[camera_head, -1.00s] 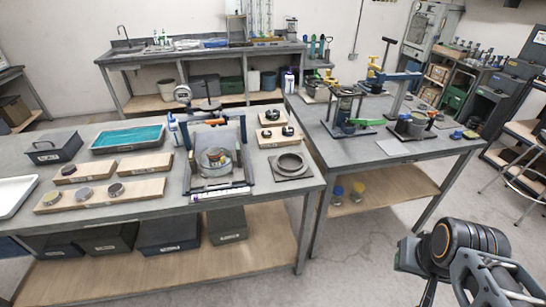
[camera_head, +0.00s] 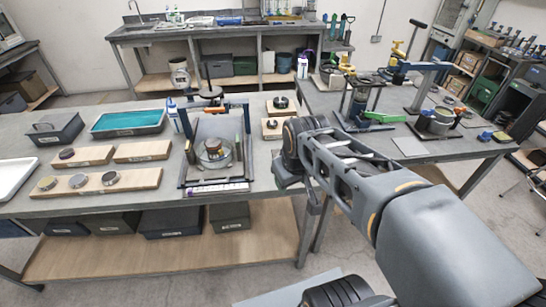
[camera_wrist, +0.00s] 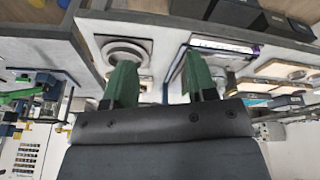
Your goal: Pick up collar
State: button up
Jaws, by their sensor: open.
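Which ring is the collar I cannot tell for certain. A grey ring (camera_wrist: 110,49) on a square plate shows in the wrist view, where the scene appears upside down. In the head view my arm hides this ring's spot at the front right of the left bench. Small rings and discs, such as a grey one (camera_head: 110,177), sit on wooden boards there. My gripper (camera_wrist: 159,66) is open, with two green fingers apart and nothing between them. One finger overlaps the ring's edge in the wrist view; contact is not visible. In the head view the fingers are hidden behind my wrist.
A press-like frame (camera_head: 215,150) holding a round piece stands left of my wrist. A teal-lined tray (camera_head: 128,122) and a dark bin (camera_head: 54,130) are at the bench's left. The right bench (camera_head: 408,147) carries clamps and tools.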

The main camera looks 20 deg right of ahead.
jog(key=w+d+f+n+g+b, duration=0.15)
jog(key=w+d+n, duration=0.25)
jog(key=w, duration=0.5)
jog(key=w+d+f+n+g+b, duration=0.15)
jog(key=w+d+n, duration=0.3)
jog(key=w, duration=0.45)
jog(key=shift+n, duration=0.55)
jog(key=f, duration=0.7)
jog(key=shift+w+d+f, duration=0.15)
jog(key=shift+w+d, duration=0.15)
jog(key=shift+a+f+p, duration=0.1)
jog(key=shift+f+p, duration=0.25)
jog(key=shift+f, duration=3)
grip_shut()
